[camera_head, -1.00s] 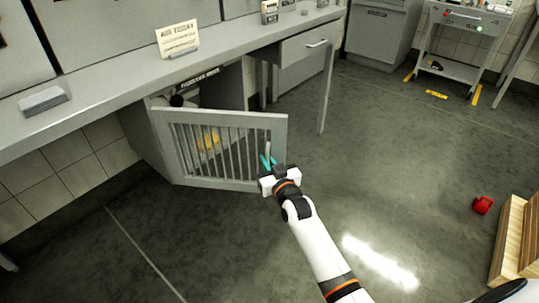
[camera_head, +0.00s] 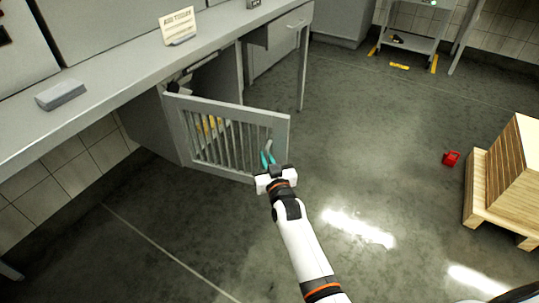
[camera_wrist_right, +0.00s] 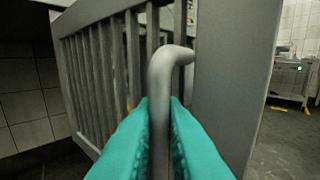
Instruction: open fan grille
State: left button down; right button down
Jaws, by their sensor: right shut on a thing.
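The fan grille (camera_head: 238,112) is a grey barred door on a cabinet under the counter, and it stands swung open, its free edge out over the floor. My right gripper (camera_head: 267,160) is at the grille's free edge, its teal fingers on the grey handle. In the right wrist view the fingers are shut on the handle (camera_wrist_right: 161,85), one on each side of its upright bar; the bars of the grille (camera_wrist_right: 105,50) show behind. The handle's lower part is hidden between the fingers. My left gripper is not in view.
Behind the grille, the cabinet holds something yellow (camera_head: 211,123), partly hidden by the bars. The counter (camera_head: 120,82) runs above it. A wooden crate on a pallet (camera_head: 510,170) and a small red object (camera_head: 451,158) are at the right. The floor between is clear.

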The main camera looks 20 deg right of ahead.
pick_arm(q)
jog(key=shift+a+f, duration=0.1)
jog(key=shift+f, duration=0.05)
pick_arm(e)
jog(key=shift+a+r, duration=0.15)
jog(key=shift+a, duration=0.2)
jog(key=c, duration=1.8)
grip_release()
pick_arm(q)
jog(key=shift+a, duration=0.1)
pick_arm(e)
jog(key=shift+a, duration=0.1)
